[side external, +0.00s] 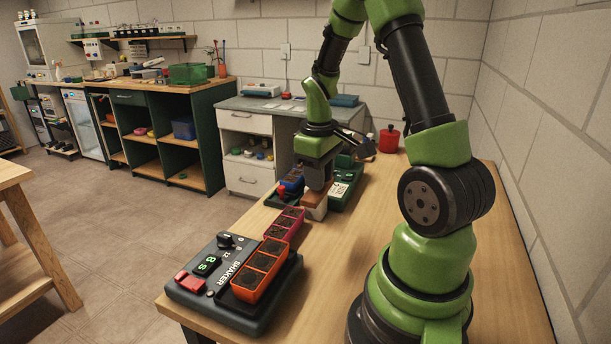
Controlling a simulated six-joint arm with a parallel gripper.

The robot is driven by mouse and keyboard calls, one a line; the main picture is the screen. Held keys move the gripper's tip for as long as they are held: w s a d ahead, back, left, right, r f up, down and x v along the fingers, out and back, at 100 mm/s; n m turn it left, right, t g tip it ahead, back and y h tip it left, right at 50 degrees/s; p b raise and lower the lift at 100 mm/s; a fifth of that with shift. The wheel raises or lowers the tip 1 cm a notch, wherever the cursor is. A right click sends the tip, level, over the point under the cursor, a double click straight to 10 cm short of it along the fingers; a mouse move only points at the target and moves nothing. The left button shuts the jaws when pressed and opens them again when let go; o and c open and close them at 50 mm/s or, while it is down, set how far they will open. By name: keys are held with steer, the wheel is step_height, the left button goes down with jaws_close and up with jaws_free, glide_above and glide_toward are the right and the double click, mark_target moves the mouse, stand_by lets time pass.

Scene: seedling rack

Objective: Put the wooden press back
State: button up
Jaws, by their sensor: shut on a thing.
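My gripper (318,183) is over the work table, pointing down, with its jaws shut on the wooden press. The wooden press (315,210) is a small block with a brown upper part and a paler lower part. It is low over the table, just right of the pink seedling tray and in front of the green rack. I cannot tell whether its underside touches the table. The jaws and wrist hide part of it.
A dark shaker (195,292) carries an orange tray (244,291) of soil at the front. A pink tray (279,231) lies behind it. A red pot (389,141) is farther back.

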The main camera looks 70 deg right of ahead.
step_height(320, 180, down, 11)
steer(key=shift+f, duration=0.15)
stand_by(0.5)
steer(key=shift+f, duration=0.6)
stand_by(0.3)
steer(key=o, duration=0.9)
steer(key=r, duration=1)
steer(key=shift+a, duration=0.25)
steer(key=shift+m+t+h, duration=0.3)
steer(key=shift+t, duration=0.4)
steer(key=a+r, duration=0.1)
steer(key=r, duration=0.1)
steer(key=w+a+r, duration=0.1)
steer(key=r, duration=0.1)
steer(key=a+r, duration=0.1)
steer(key=shift+w+a+r, duration=0.3)
steer(key=shift+w+r, duration=0.05)
steer(key=shift+r, duration=0.05)
steer(key=s+a+r+t+y, duration=0.1)
steer(key=s+a+r+t, duration=0.1)
steer(key=a+r, duration=0.2)
steer(key=s+a+r+m+t+y, duration=0.1)
steer(key=s+a+r, duration=0.2)
steer(key=a, duration=0.3)
steer(key=s+a+r+t, duration=0.2)
steer(key=a+r, duration=0.3)
steer(key=r, duration=0.1)
steer(key=shift+s+a+m+t+y, duration=0.3)
steer(key=shift+s+a+y, duration=0.05)
steer(key=shift+a+y, duration=0.05)
